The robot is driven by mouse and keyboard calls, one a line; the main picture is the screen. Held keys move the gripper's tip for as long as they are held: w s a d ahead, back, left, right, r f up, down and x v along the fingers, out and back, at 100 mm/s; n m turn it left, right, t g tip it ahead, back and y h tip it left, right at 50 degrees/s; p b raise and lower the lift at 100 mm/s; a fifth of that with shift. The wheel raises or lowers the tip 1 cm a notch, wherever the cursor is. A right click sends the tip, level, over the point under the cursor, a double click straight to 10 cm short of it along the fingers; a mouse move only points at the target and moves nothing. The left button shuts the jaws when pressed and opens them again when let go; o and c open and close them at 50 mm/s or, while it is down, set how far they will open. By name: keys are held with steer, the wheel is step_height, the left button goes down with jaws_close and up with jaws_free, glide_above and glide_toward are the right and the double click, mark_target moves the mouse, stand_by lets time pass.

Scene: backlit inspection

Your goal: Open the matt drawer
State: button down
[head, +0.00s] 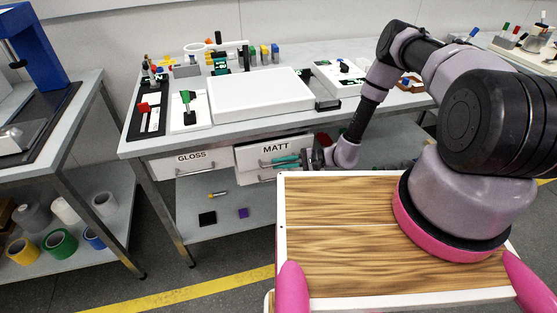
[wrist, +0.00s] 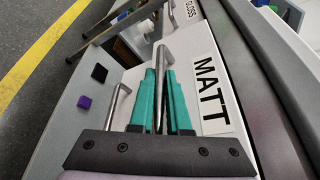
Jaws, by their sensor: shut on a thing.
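The matt drawer has a white front (head: 245,157) with a black MATT label (head: 276,147) under the table. The label also shows large in the wrist view (wrist: 210,92). My gripper (head: 286,160) is at the front just below the label. In the wrist view its teal fingers (wrist: 162,98) are shut on the drawer's metal bar handle (wrist: 160,62), one on each side. The matt front appears to stand a little forward of the gloss drawer front (head: 188,167). The drawer's inside is not clearly visible.
The gloss drawer is at the left. A worktable (head: 225,130) above carries a white slab (head: 245,97) and small parts. A lower shelf holds a black square (head: 207,218) and a purple block (head: 243,213).

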steer(key=s+d, duration=0.2)
steer(key=s, duration=0.6)
steer(key=s+d, duration=0.3)
steer(key=s, duration=0.6)
steer(key=c, duration=0.9)
jaws_free()
steer(key=v, duration=1)
steer(key=shift+d+r, duration=0.15)
steer(key=shift+d, duration=0.2)
